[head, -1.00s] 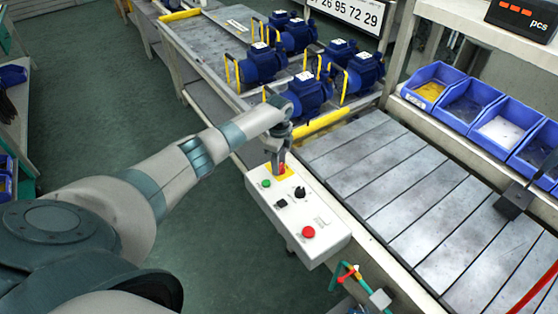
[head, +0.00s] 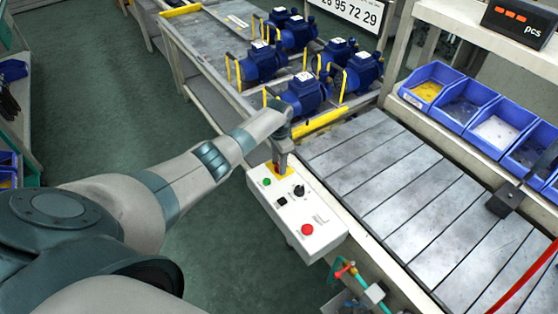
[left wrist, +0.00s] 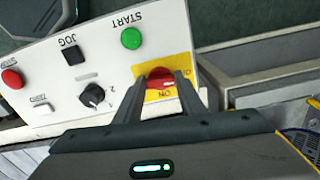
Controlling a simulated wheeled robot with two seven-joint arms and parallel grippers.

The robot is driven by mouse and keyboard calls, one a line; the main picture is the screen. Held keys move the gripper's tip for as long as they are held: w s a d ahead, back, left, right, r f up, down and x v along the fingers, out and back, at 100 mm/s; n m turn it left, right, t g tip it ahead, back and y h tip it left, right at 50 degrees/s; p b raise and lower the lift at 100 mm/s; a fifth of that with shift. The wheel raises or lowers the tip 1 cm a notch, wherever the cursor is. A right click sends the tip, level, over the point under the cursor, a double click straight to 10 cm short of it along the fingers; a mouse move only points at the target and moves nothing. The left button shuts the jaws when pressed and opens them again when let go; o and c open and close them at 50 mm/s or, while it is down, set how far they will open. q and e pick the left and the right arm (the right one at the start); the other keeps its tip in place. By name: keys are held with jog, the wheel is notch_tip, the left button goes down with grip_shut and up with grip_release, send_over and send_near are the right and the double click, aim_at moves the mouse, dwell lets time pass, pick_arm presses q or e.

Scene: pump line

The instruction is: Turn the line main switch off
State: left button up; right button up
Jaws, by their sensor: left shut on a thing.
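The line main switch is a red rotary knob on a yellow plate (left wrist: 148,72) at one end of the white control box (head: 322,239). In the left wrist view the red knob (left wrist: 160,76) sits between the two fingers of my left gripper (left wrist: 168,80), and the word ON reads beside it. My left gripper (head: 281,168) points down at that end of the box and is shut on the knob. The fingers hide part of the knob, and I cannot tell its exact angle. My right gripper is not in view.
The box also carries a green START button (left wrist: 131,38), a black JOG button (left wrist: 71,55), a black selector (left wrist: 93,95) and a red button (head: 307,229). Blue pumps (head: 305,93) stand on the table behind. Blue bins (head: 497,132) line the right. The slatted conveyor (head: 400,190) is bare nearby.

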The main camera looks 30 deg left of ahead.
pick_arm(q)
jog(key=shift+r+n, duration=0.1)
jog(key=shift+n, duration=0.4)
jog(key=shift+w, duration=0.1)
jog(key=o, duration=1)
jog(key=shift+o, duration=0.2)
jog(key=shift+r, duration=0.5)
notch_tip(320, 180, up, 16)
jog(key=b, duration=0.3)
jog(key=shift+r, duration=0.2)
